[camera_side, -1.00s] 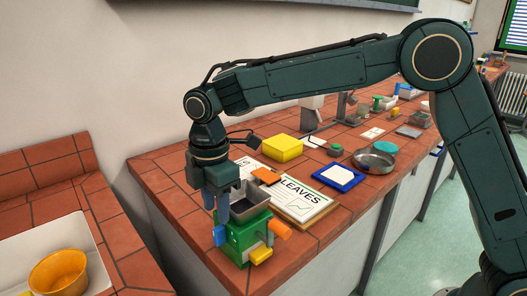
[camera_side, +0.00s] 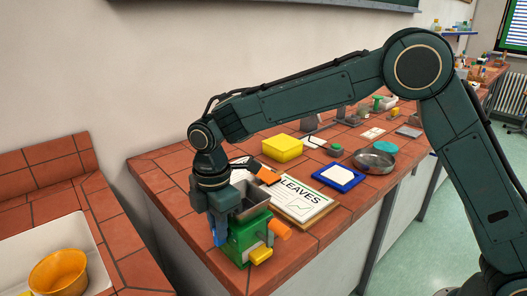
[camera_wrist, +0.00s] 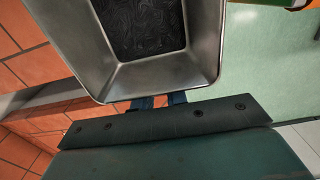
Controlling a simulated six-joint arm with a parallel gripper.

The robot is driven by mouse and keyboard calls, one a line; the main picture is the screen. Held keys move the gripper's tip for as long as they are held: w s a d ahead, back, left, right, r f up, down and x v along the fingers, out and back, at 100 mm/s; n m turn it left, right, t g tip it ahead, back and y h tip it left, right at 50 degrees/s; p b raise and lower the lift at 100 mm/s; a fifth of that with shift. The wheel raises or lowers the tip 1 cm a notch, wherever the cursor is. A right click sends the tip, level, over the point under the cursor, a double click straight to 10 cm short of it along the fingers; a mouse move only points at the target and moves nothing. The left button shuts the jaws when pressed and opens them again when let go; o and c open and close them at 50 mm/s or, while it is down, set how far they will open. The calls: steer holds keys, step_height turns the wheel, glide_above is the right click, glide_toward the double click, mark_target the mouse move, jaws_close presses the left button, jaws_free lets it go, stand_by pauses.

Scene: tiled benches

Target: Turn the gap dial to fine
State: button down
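A green mill (camera_side: 246,240) with a metal hopper (camera_side: 251,199) stands at the bench's near corner. It has an orange handle (camera_side: 280,229) and a yellow part (camera_side: 261,255) low in front. A blue part, possibly the gap dial, is on its left side, mostly hidden by my gripper (camera_side: 217,236). My gripper points down beside the hopper, its fingers reaching that blue part. In the wrist view the hopper (camera_wrist: 150,75) fills the top centre, and its rim hides my fingertips. The fingers (camera_wrist: 160,101) show a little apart; whether they grip the dial I cannot tell.
A LEAVES sheet on a board (camera_side: 300,198) lies right of the mill. Behind are a yellow box (camera_side: 282,148), a blue-framed tray (camera_side: 340,178) and a metal pan (camera_side: 374,160). A sink with an orange bowl (camera_side: 58,273) is at left.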

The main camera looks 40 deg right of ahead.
steer(key=shift+s+t, duration=0.2)
steer(key=shift+t, duration=0.2)
steer(key=shift+s+t, duration=0.25)
steer(key=shift+t, duration=0.85)
steer(key=c, duration=1.4)
jaws_free()
steer(key=v, duration=1.3)
steer(key=shift+r, duration=0.35)
steer(key=shift+o, duration=0.4)
steer(key=shift+s, duration=0.1)
